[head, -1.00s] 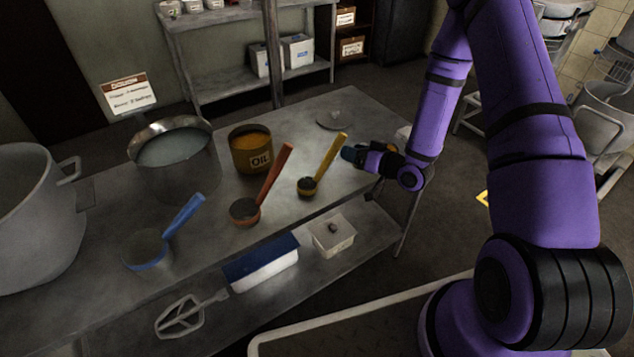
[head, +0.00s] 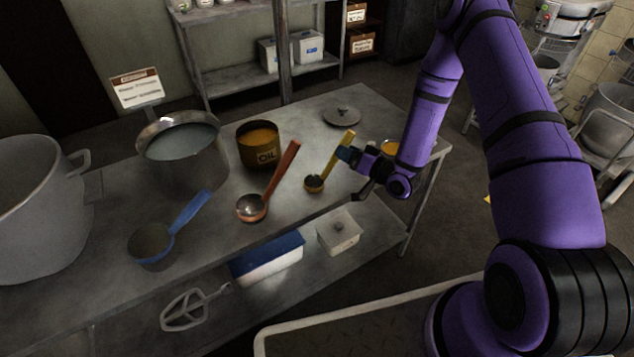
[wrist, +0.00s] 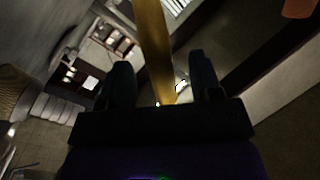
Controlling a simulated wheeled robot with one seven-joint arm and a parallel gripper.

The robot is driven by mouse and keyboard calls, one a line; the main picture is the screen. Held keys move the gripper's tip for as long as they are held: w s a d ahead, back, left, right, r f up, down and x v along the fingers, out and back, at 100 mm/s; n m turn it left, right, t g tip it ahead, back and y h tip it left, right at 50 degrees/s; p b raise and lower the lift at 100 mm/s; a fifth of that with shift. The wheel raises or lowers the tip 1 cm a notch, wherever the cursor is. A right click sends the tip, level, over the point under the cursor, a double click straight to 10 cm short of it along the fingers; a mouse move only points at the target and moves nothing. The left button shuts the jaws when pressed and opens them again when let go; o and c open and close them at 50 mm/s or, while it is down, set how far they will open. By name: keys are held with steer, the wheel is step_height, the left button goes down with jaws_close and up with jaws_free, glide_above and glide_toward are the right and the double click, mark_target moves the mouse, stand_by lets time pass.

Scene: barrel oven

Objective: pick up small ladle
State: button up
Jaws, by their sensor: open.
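Three ladles stand on the metal table. The smallest has a yellow handle (head: 337,157) and a small dark bowl (head: 314,183); its handle leans up to the right. The middle one has an orange-red handle (head: 284,168). The largest is blue (head: 188,212). My gripper (head: 345,154) is open at the upper part of the yellow handle, from the right. In the wrist view the yellow handle (wrist: 152,45) runs between my two open fingers (wrist: 162,75), with gaps visible on both sides. The ladle's bowl is not seen in the wrist view.
An oil pot (head: 258,146), a metal pot of pale liquid (head: 183,165) and a large grey pot (head: 38,215) stand behind and left of the ladles. A round lid (head: 342,117) lies at the back. A lower shelf holds a white lidded box (head: 339,232).

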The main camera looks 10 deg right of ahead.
steer(key=x, duration=0.4)
steer(key=shift+w, duration=0.3)
steer(key=shift+a, duration=0.1)
steer(key=shift+c, duration=0.4)
steer(key=c, duration=1)
steer(key=shift+r, duration=0.15)
